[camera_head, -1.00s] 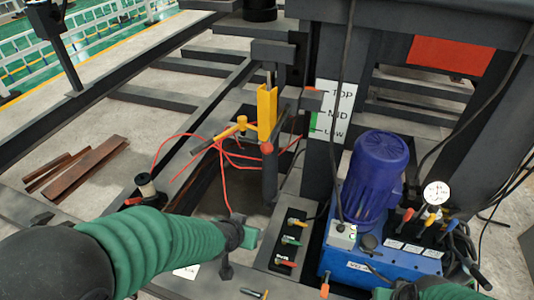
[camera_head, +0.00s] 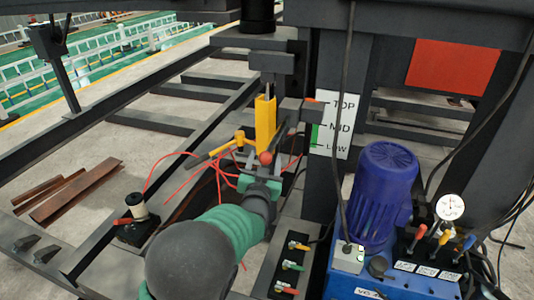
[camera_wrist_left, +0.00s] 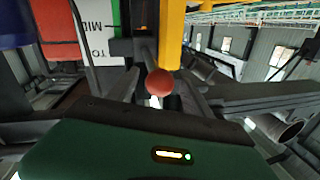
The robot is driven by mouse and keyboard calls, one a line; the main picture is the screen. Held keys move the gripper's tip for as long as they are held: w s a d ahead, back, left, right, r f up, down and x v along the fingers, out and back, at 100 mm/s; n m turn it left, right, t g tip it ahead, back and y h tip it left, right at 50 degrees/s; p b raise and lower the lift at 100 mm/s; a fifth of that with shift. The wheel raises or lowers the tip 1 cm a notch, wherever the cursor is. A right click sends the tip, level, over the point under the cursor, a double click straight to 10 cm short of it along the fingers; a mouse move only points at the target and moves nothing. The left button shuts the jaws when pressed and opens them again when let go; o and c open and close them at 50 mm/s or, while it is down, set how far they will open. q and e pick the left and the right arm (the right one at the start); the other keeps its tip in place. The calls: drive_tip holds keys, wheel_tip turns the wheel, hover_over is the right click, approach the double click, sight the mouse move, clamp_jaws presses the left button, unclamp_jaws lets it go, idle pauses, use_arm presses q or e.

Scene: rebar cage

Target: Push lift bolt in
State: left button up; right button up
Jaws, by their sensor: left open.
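The lift bolt assembly shows as a yellow upright bracket (camera_head: 265,123) with a round red knob (camera_head: 266,158) at its lower front. In the left wrist view the red knob (camera_wrist_left: 159,82) sits near the middle, below the yellow bracket (camera_wrist_left: 171,35). My left gripper (camera_head: 262,168) is open, its fingers pointing at the knob. In the left wrist view one finger shows on each side of the knob, apart from it. The bolt's shaft is mostly hidden behind the knob. My right gripper is out of view.
Red cables (camera_head: 177,154) hang there. A white TOP/MID/LOW scale plate (camera_head: 336,124) stands to the right. A blue motor (camera_head: 381,185) on a blue pump unit stands at lower right.

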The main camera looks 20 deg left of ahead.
use_arm(q)
drive_tip(key=w, duration=0.4)
drive_tip(key=shift+w+a, duration=0.3)
drive_tip(key=shift+w, duration=0.05)
drive_tip(key=shift+c, duration=0.5)
clamp_jaws()
